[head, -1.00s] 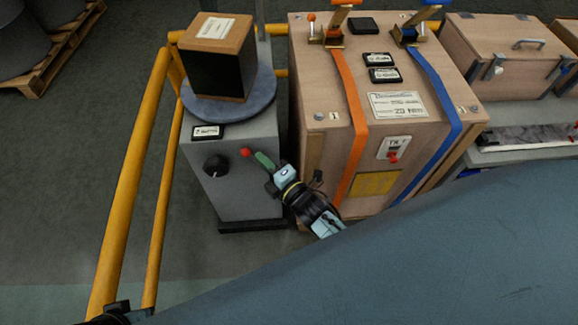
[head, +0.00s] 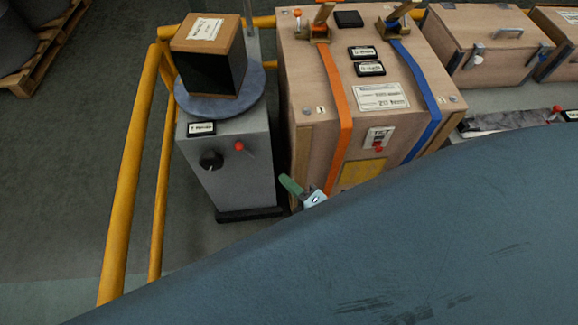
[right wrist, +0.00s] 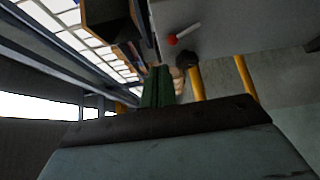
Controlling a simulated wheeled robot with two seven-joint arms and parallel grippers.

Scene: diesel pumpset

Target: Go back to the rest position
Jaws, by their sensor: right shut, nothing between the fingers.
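My right gripper (head: 292,188) shows green fingertips in the head view, low in front of the gap between the grey pedestal (head: 235,178) and the strapped wooden crate (head: 312,150). It is shut and holds nothing. The rest of it is hidden behind a large blue-grey surface that fills the lower right. In the right wrist view the gripper's green fingers (right wrist: 157,88) are together, with the grey pedestal (right wrist: 225,30) and its red knob (right wrist: 172,39) beyond them. My left gripper does not show in either current view.
A black and wooden box (head: 209,72) stands on the pedestal's round plate (head: 190,101). A yellow rail (head: 130,180) runs along the left. Other wooden boxes (head: 485,40) stand at the back right. The floor between rail and pedestal is clear.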

